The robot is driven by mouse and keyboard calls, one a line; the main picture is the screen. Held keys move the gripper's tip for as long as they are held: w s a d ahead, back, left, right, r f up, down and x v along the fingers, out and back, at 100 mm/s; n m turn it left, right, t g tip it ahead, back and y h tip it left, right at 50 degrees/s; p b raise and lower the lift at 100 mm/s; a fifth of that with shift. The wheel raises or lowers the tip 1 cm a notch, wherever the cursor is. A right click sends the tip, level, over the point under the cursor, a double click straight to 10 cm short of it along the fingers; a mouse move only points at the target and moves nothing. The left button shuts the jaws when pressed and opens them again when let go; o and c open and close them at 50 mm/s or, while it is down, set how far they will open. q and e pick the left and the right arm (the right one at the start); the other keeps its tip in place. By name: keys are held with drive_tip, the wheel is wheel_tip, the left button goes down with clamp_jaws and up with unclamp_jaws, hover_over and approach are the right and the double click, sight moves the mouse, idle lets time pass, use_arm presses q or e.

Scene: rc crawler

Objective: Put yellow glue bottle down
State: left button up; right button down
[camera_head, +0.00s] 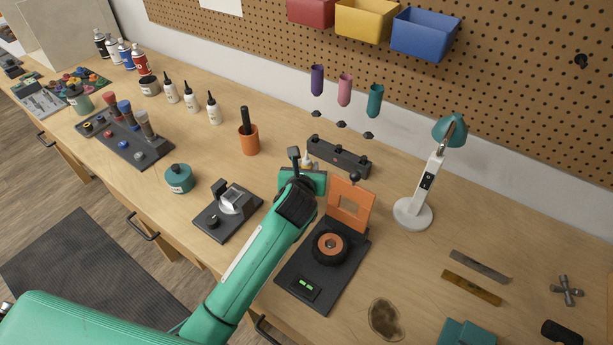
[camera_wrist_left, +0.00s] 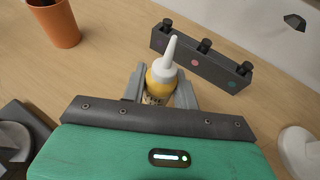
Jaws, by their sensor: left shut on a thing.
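The yellow glue bottle (camera_wrist_left: 161,76) has a white nozzle and stands upright between the fingers of my left gripper (camera_wrist_left: 166,90), which is shut on it. In the head view my left gripper (camera_head: 306,170) is over the workbench, in front of a dark rack, and hides most of the bottle (camera_head: 307,158). The dark rack (camera_wrist_left: 203,58) with several black knobs and coloured dots is just beyond the bottle; it also shows in the head view (camera_head: 339,158). I cannot tell whether the bottle's base touches the bench. My right gripper is not in view.
An orange cup (camera_head: 249,145) stands left of the rack. A black fixture with a wheel and orange plate (camera_head: 351,203) is close to the right of my arm. A teal lamp (camera_head: 414,211) stands further right. A black stand (camera_head: 228,210) is to the left.

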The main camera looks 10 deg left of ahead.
use_arm(q)
wheel_tip(320, 180, down, 4)
idle(0.4)
drive_tip(key=shift+f, duration=0.2)
drive_tip(key=o, duration=1)
drive_tip(key=shift+c, duration=0.2)
drive_tip(key=shift+r, duration=0.15)
